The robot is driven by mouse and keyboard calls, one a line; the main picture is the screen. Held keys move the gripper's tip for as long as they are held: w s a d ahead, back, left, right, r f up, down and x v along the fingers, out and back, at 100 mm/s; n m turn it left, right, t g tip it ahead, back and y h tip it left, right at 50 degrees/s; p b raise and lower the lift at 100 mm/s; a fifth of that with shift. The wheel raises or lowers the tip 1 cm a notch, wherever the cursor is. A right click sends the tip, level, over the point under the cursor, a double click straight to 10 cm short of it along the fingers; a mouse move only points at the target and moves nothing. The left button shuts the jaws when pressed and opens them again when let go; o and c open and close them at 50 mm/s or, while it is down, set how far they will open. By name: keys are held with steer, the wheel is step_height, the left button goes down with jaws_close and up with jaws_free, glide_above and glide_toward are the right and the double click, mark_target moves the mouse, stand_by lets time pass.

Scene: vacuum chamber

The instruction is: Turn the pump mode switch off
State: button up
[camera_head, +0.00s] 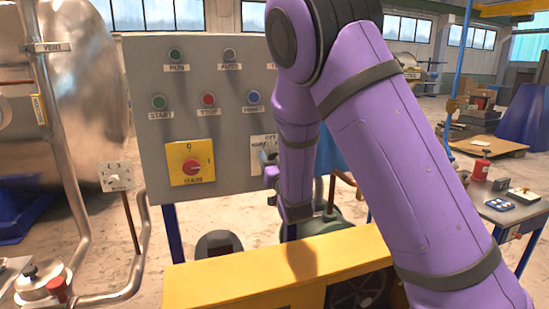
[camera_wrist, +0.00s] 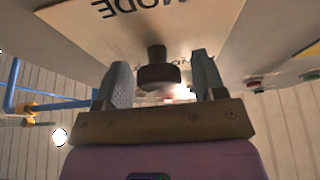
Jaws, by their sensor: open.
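The pump mode switch is a dark knob (camera_wrist: 157,74) on a pale plate marked MODE (camera_wrist: 150,14), which shows upside down in the wrist view. My gripper (camera_wrist: 161,66) is open, with one grey finger on each side of the knob. A gap seems to show between each finger and the knob; contact cannot be told. In the head view the switch plate (camera_head: 257,142) is partly visible at the panel's lower right. My purple arm hides the knob, and only part of my gripper (camera_head: 270,174) shows beside the arm. The switch's setting cannot be read.
The grey control panel (camera_head: 215,120) carries START, STOP and other buttons, plus a red main switch (camera_head: 191,167) on a yellow plate left of my gripper. A yellow housing (camera_head: 230,285) stands below. A blue pipe (camera_wrist: 60,105) shows at left in the wrist view.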

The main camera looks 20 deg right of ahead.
steer(key=c, duration=0.9)
steer(key=shift+n+y, duration=0.4)
steer(key=shift+n, duration=0.2)
steer(key=n+y, duration=0.1)
steer(key=n, duration=0.1)
steer(key=n+y, duration=0.1)
steer(key=n, duration=0.2)
steer(key=shift+y, duration=0.3)
steer(key=n+g+y, duration=0.1)
steer(key=n, duration=0.2)
steer(key=n+g+y, duration=0.1)
steer(key=n, duration=0.2)
steer(key=shift+a+f, duration=0.1)
steer(key=shift+n, duration=0.3)
steer(key=o, duration=0.9)
